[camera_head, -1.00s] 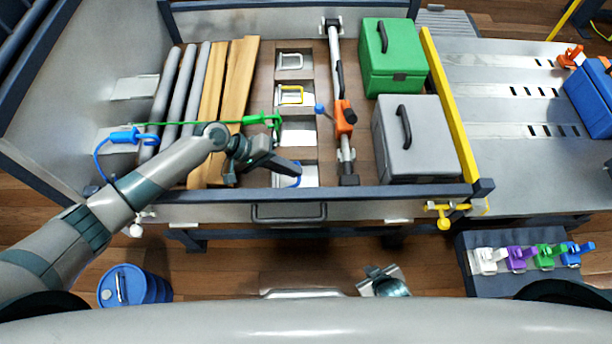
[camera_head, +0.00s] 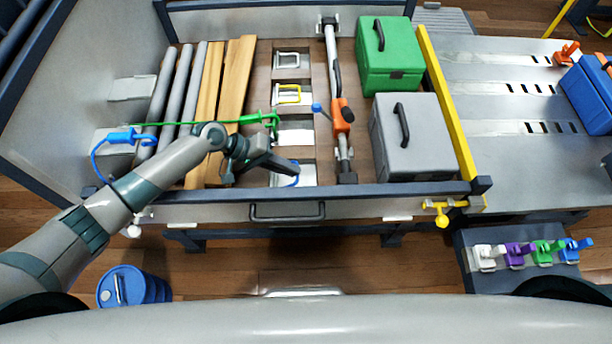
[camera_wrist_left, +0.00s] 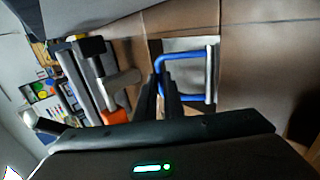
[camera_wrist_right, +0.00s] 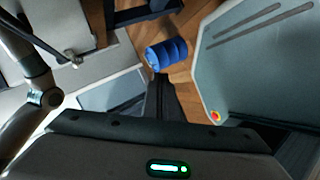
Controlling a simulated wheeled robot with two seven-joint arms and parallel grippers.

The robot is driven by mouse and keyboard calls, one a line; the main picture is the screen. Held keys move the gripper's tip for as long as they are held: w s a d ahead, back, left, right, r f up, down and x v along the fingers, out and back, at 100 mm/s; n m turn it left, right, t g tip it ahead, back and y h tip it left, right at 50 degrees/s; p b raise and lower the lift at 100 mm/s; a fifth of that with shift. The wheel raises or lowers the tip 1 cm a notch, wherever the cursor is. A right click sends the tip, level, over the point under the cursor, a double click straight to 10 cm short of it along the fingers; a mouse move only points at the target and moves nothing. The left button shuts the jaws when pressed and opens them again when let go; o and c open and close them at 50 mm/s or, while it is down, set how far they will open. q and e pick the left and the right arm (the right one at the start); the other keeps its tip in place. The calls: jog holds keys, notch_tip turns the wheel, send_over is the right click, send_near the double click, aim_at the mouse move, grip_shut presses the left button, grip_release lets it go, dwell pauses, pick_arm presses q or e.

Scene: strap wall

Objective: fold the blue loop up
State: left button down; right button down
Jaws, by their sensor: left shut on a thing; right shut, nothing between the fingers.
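The blue loop (camera_head: 293,181) sits in the front recess plate (camera_head: 309,174) of the row in the bed floor. My left gripper (camera_head: 296,168) covers most of it in the head view. In the left wrist view the blue loop (camera_wrist_left: 186,57) is a U-shaped bar joined to a grey rod (camera_wrist_left: 210,74). The left fingers (camera_wrist_left: 166,90) are shut on the side of the loop away from that rod. How steeply the loop is tilted is hard to tell. My right gripper (camera_wrist_right: 160,88) is shut and empty, away from the bed, and shows only in its wrist view.
A white loop (camera_head: 289,58), a yellow loop (camera_head: 289,94) and a green hook (camera_head: 268,121) lie farther back in the row. An orange-handled bar (camera_head: 341,115) and a grey case (camera_head: 412,138) stand to the right. The bed's dark front rail (camera_head: 390,190) is close by.

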notch_tip(320, 180, up, 6)
jog(key=s+a+n+g+y, duration=0.1)
jog(key=s+n+g+y, duration=0.1)
jog(key=s+n+g, duration=0.1)
jog(key=w+a+r+n+g+y, duration=0.1)
jog(key=w+r+n+g, duration=0.35)
jog(key=w+r, duration=0.65)
jog(key=w+a+r+n+g+y, duration=0.15)
jog(key=w+r+n+g, duration=0.35)
jog(key=r, duration=0.9)
jog(key=w+d+f+n+t+h, duration=0.1)
jog(key=w+n+h, duration=0.1)
jog(key=w, duration=0.1)
jog(key=w+d+f+n+t+h, duration=0.1)
jog(key=w+n+h, duration=0.2)
jog(key=w, duration=0.1)
jog(key=w+f+n+t+h, duration=0.1)
jog(key=w+f+n+h, duration=0.1)
jog(key=w+n+h, duration=0.1)
jog(key=shift+w+d, duration=0.4)
jog(key=shift+w, duration=0.1)
jog(key=w+d+n+t+h, duration=0.3)
jog(key=w+d+t+h, duration=0.1)
jog(key=w, duration=0.8)
jog(key=shift+w+d+r+t+h, duration=0.2)
jog(key=shift+t+h, duration=0.15)
jog(key=shift+h, duration=0.3)
jog(key=shift+a+f, duration=0.1)
